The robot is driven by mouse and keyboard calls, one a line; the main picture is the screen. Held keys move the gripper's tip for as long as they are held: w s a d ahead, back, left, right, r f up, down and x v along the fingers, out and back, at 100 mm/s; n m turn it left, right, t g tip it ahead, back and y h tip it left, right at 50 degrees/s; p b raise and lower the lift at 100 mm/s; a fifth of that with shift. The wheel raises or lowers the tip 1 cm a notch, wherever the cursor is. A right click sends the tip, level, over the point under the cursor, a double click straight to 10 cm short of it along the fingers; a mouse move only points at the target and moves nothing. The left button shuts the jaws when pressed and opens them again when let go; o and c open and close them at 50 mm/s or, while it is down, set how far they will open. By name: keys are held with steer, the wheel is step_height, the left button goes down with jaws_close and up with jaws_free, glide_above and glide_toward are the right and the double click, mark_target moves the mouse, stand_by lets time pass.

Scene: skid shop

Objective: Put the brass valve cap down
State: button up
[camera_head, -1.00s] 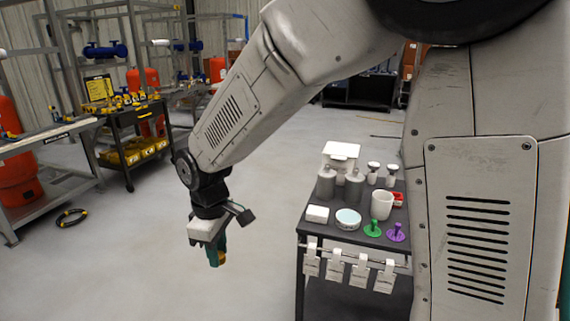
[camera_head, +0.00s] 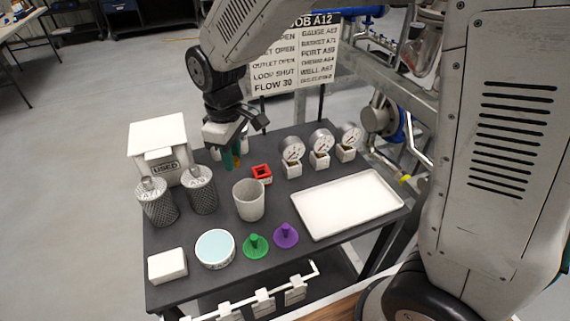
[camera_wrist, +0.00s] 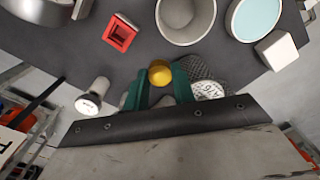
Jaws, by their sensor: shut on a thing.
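My gripper (camera_head: 232,162) has green fingers and hangs over the back of the dark cart top. In the wrist view its fingers (camera_wrist: 160,88) are shut on the brass valve cap (camera_wrist: 160,73), a small round yellow piece at the fingertips. In the head view the cap is mostly hidden by the fingers. A small red square holder (camera_head: 261,174) with an open middle stands just right of the gripper; it also shows in the wrist view (camera_wrist: 120,35). A white tray (camera_head: 347,232) lies empty on the cart's right side.
A sign (camera_head: 298,55) stands behind.

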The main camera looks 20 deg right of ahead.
steer(key=f, duration=0.6)
steer(key=shift+w+d, duration=0.3)
steer(key=shift+w, duration=0.1)
steer(key=shift+f, duration=1.95)
steer(key=shift+f, duration=0.1)
steer(key=o, duration=0.8)
steer(key=shift+c, duration=0.2)
step_height(320, 180, up, 12)
steer(key=shift+s+d+r, duration=0.1)
steer(key=shift+r, duration=0.1)
